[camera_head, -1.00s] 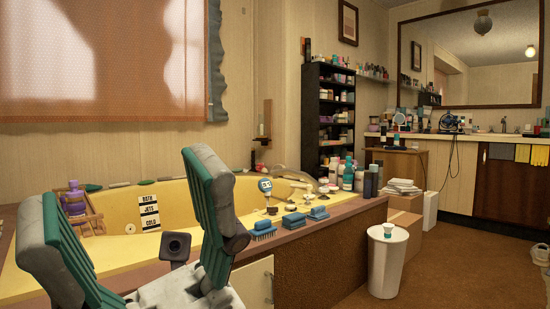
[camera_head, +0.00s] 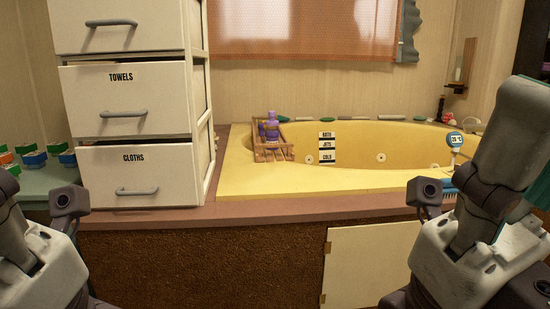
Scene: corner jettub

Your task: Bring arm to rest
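My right gripper (camera_head: 480,240) is at the lower right, in front of the tub's edge. One grey finger points up with a bit of teal pad showing at the picture's right edge; the other finger does not show clearly. I see nothing held in it. My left gripper (camera_head: 45,250) is at the lower left, in front of the drawer unit.
A yellow corner tub (camera_head: 380,145) has a bath caddy (camera_head: 272,150) with purple bottles on its rim. A white drawer unit (camera_head: 130,100) stands at left; colourful boxes (camera_head: 33,158) sit beside it. A thermometer (camera_head: 454,140) and a blue brush (camera_head: 428,190) are near my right gripper.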

